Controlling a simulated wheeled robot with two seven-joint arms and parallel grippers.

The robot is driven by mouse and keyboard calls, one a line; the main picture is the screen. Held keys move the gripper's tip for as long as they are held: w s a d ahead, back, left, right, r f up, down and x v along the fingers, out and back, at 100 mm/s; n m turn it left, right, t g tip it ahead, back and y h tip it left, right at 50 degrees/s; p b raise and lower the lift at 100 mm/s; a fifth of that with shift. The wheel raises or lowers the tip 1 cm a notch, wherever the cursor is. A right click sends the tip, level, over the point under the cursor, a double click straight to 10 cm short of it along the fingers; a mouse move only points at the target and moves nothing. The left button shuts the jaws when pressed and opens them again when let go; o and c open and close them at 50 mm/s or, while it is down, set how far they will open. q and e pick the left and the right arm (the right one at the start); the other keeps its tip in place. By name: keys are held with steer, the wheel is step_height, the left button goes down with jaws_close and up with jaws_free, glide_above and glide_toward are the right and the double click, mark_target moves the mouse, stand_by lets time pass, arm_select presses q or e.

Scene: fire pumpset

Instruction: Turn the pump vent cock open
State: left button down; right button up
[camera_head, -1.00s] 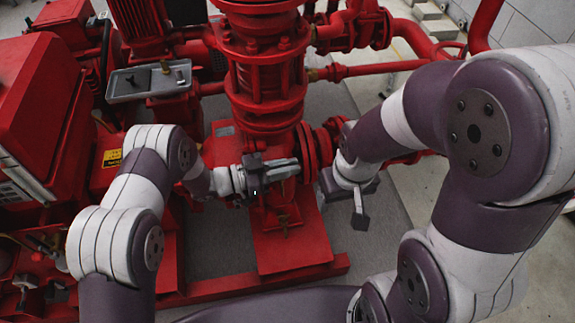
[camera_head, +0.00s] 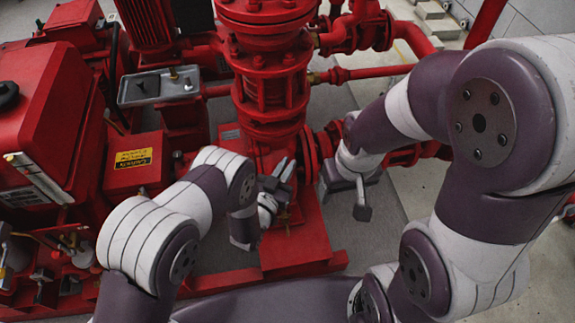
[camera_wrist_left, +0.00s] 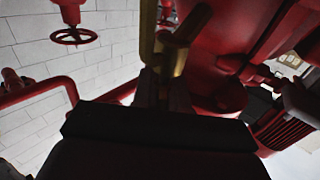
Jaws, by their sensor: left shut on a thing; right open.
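The pump vent cock (camera_wrist_left: 172,58) shows as a brass fitting beside a red casing in the left wrist view, at the fingers of my left gripper (camera_wrist_left: 163,90). In the head view, my left gripper (camera_head: 281,173) is at the foot of the red pump body, its fingers slanting up and right. It is shut on the cock, but the exact contact is dark and hard to see. In the head view the cock is hidden by the gripper. My right gripper (camera_head: 350,193) is open and empty, right of the pump.
The red pump column (camera_head: 270,85) rises just behind my left gripper. A flanged red pipe (camera_head: 312,155) lies between the two grippers. The red base frame (camera_head: 300,240) is below. A red handwheel (camera_wrist_left: 75,37) hangs at upper left in the left wrist view.

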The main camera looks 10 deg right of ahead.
arm_select(q)
steer(key=n+t+y, duration=0.1)
steer(key=y, duration=0.1)
steer(key=n+t+y, duration=0.1)
steer(key=n+y, duration=0.1)
steer(key=shift+a+f+t+y, duration=0.1)
steer(key=shift+a+t+y, duration=0.05)
steer(key=shift+t+y, duration=0.15)
steer(key=shift+w+a+n+t+y+b, duration=0.15)
steer(key=shift+n+y+b, duration=0.1)
steer(key=shift+n+y, duration=0.6)
steer(key=shift+s+a+n+t+y+b, duration=0.1)
steer(key=shift+n+t+y+b, duration=0.15)
steer(key=shift+n+y, duration=0.6)
steer(key=shift+w+a+n+t+y+b, duration=0.1)
steer(key=shift+n+y+b, duration=0.25)
steer(key=shift+y, duration=0.85)
steer(key=shift+n+y, duration=0.25)
steer(key=shift+y, duration=0.15)
steer(key=c, duration=1.3)
jaws_free()
steer(key=shift+o, duration=0.2)
